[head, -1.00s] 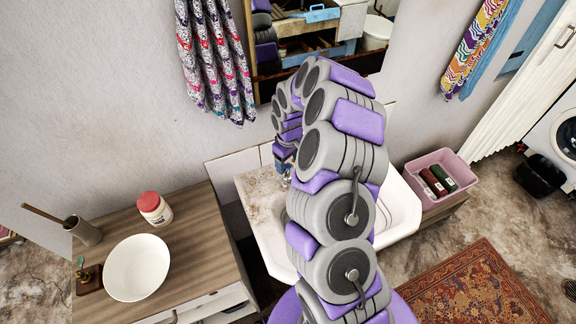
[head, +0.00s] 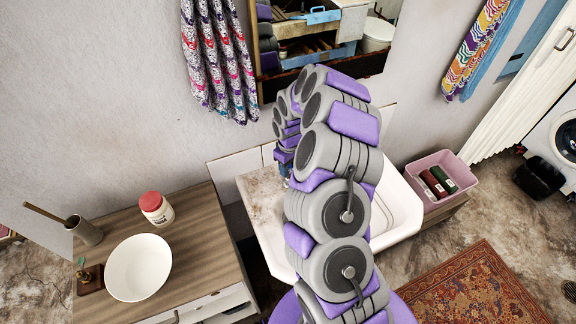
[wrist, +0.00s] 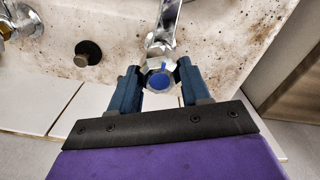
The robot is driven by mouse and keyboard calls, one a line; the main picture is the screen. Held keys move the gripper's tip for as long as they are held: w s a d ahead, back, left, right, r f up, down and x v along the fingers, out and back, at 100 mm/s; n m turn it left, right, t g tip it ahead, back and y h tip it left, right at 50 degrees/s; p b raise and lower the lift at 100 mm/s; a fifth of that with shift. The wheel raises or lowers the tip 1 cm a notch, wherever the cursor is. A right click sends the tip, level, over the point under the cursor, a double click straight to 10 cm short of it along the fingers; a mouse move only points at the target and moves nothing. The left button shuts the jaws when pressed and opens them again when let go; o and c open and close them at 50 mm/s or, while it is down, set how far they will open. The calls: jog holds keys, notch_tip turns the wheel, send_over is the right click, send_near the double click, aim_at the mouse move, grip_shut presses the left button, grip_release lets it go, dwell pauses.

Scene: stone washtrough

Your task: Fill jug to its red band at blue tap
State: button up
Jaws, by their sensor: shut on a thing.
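In the wrist view, the blue tap (wrist: 160,82) has a chrome body and a blue cap on its handle. My gripper (wrist: 158,72) is shut on this handle, one dark blue finger on each side. In the head view, the hand end of my arm is over the back of the stone trough (head: 258,192), mostly hidden behind the arm's links. I see no jug with a red band in either view; the arm hides part of the basin.
Another tap (wrist: 20,22) and a dark round plug (wrist: 88,52) are left of the blue tap. A wooden cabinet (head: 195,235) holds a white bowl (head: 138,267) and a red-lidded jar (head: 156,208). A pink tub (head: 432,180) is on the right. A rug (head: 470,290) lies on the floor.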

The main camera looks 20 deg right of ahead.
jog(key=shift+c, duration=1.2)
jog(key=shift+n+p, duration=0.35)
jog(key=shift+n, duration=1.25)
jog(key=o, duration=1.1)
jog(key=shift+a, duration=0.1)
jog(key=shift+c, duration=0.2)
notch_tip(320, 180, up, 17)
jog(key=p, duration=0.1)
jog(key=shift+r+p, duration=0.2)
jog(key=shift+p, duration=0.2)
